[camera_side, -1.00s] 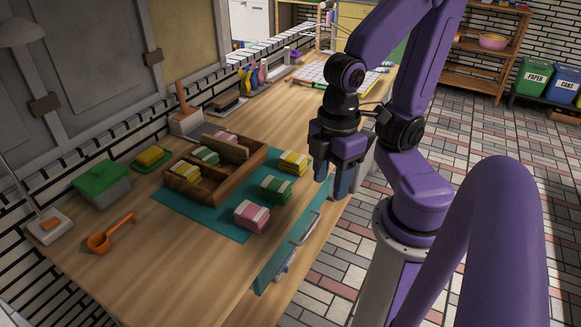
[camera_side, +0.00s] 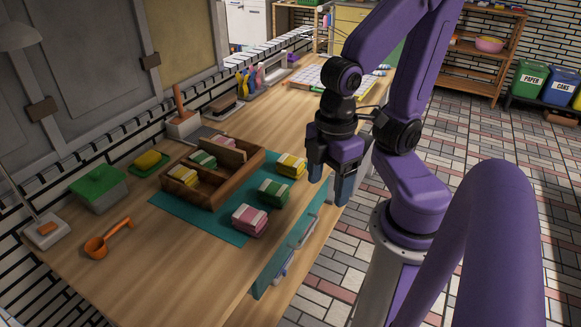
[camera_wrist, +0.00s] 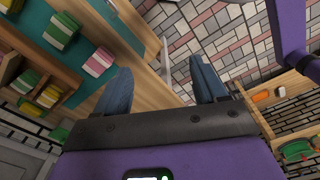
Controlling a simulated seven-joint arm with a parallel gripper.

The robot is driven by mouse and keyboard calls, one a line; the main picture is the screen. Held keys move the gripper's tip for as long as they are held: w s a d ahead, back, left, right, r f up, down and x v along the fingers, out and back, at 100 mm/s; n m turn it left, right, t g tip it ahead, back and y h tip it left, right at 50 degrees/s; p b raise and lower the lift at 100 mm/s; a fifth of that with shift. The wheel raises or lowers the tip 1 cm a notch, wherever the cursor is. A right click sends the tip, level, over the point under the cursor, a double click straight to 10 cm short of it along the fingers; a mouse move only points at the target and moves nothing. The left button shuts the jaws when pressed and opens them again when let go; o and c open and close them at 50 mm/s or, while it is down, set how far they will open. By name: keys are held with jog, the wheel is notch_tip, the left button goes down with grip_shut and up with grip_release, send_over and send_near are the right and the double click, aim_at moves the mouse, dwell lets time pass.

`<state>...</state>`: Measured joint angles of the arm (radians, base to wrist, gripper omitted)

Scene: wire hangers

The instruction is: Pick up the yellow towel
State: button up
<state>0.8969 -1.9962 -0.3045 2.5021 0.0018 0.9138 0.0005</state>
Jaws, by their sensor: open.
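A yellow towel with a pale band (camera_side: 291,166) lies folded on the teal mat, right of the wooden box. Another yellow towel (camera_side: 182,173) sits in the box's near-left compartment. My gripper (camera_side: 328,182) is open and empty, with its blue fingers pointing down. In the side view it shows to the right of the mat's yellow towel, apart from it, near the counter's right edge. In the wrist view my gripper (camera_wrist: 158,68) has only counter edge and floor between its fingers. I cannot surely pick out the mat's yellow towel there.
The wooden box (camera_side: 222,190) has dividers and holds green and pink towels too. A green towel (camera_side: 273,192) and a pink towel (camera_side: 249,220) lie on the teal mat (camera_side: 190,211). An orange scoop (camera_side: 98,246) and a green-lidded container (camera_side: 98,188) stand at the left.

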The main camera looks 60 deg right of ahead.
jog(key=o, duration=0.4)
jog(key=shift+a, duration=0.1)
